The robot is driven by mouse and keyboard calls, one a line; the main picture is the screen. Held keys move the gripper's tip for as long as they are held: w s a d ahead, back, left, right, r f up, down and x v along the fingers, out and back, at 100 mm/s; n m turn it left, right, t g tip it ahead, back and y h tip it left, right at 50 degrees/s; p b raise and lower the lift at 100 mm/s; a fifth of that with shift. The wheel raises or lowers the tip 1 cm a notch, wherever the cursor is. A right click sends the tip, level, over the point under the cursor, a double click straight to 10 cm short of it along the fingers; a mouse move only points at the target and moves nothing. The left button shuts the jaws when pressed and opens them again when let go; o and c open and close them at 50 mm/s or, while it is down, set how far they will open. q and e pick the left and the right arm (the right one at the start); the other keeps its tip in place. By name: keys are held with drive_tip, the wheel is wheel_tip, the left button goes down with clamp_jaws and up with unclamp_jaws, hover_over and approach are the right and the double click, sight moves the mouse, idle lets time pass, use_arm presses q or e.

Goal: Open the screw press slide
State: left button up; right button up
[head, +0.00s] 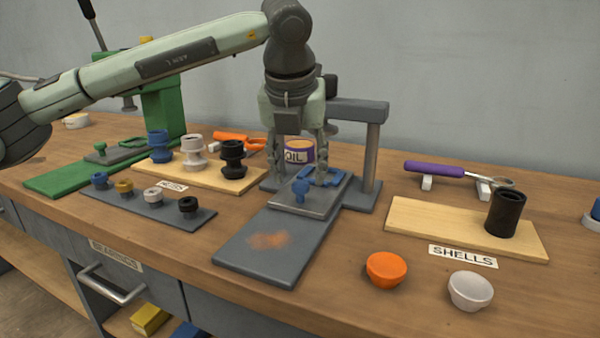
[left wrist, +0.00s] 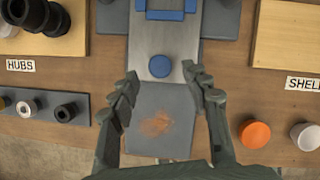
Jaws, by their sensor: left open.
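The grey press (head: 357,111) stands at the middle back of the bench, with an upright post and a top beam. Its light-grey slide (head: 288,205) lies on a dark track (head: 245,262) that reaches toward the front and has an orange worn patch. A blue knob (head: 300,196) stands on the slide's front part, with a blue cradle (head: 325,177) behind it. My left gripper (head: 298,160) is open and empty, pointing down above the slide. In the left wrist view the knob (left wrist: 160,66) shows between the fingertips, untouched as far as I can see. My right gripper is out of view.
A green press (head: 163,110) stands at the left, near a hub board (head: 225,180) and a bearing strip (head: 130,203). An orange cup (head: 386,269) and white cup (head: 471,291) sit at front right. A shell board (head: 420,222) holds a black cylinder (head: 505,213).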

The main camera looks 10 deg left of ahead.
use_arm(q)
drive_tip(key=shift+x, duration=1)
clamp_jaws()
drive_tip(key=shift+w, duration=0.1)
